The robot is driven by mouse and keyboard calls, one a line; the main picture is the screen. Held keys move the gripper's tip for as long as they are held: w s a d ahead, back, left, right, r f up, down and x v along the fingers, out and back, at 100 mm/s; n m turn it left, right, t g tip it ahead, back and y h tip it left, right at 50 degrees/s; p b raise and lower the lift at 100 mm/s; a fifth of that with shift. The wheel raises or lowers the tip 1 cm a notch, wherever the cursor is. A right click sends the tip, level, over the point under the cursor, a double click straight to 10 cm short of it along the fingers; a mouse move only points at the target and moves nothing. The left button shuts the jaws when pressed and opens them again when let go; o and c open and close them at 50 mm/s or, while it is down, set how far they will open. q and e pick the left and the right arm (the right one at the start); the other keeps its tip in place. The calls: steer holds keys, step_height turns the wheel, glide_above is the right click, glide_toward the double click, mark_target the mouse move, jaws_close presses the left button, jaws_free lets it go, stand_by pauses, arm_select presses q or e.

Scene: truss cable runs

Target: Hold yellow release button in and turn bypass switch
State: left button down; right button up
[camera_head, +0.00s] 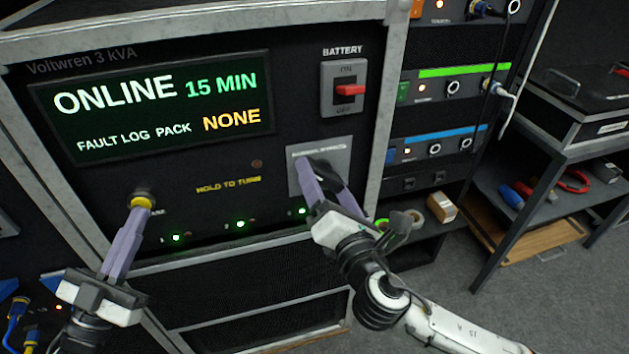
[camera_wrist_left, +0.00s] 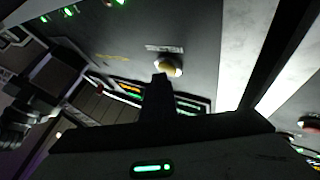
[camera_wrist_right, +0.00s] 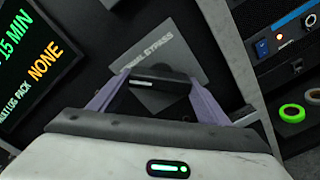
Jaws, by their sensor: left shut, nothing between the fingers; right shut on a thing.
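The yellow release button (camera_head: 141,202) sits low on the left of the front panel; it also shows in the left wrist view (camera_wrist_left: 168,67). My left gripper (camera_head: 138,212) is shut and empty, its fingertips at the button and seemingly touching it. How far the button is pressed in cannot be told. The bypass switch is a dark handle (camera_wrist_right: 155,84) on a grey plate (camera_head: 338,156) at the panel's lower right. My right gripper (camera_head: 322,178) is shut on the handle, one finger on each side. The fingers partly hide the switch in the head view.
The display (camera_head: 155,105) reads ONLINE, 15 MIN, NONE. A red battery switch (camera_head: 350,91) is above the bypass plate. A rack with cables stands right of the cabinet frame (camera_head: 385,100). A shelf with tools (camera_head: 540,190) is further right.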

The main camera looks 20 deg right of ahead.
steer(key=o, duration=1.1)
steer(key=shift+c, duration=0.2)
steer(key=s, duration=1.2)
arm_select(q)
steer(key=shift+s, duration=0.15)
arm_select(e)
steer(key=shift+r, duration=0.15)
arm_select(q)
steer(key=shift+s+p, duration=0.5)
steer(key=shift+s, duration=0.25)
arm_select(e)
steer(key=shift+r, duration=0.35)
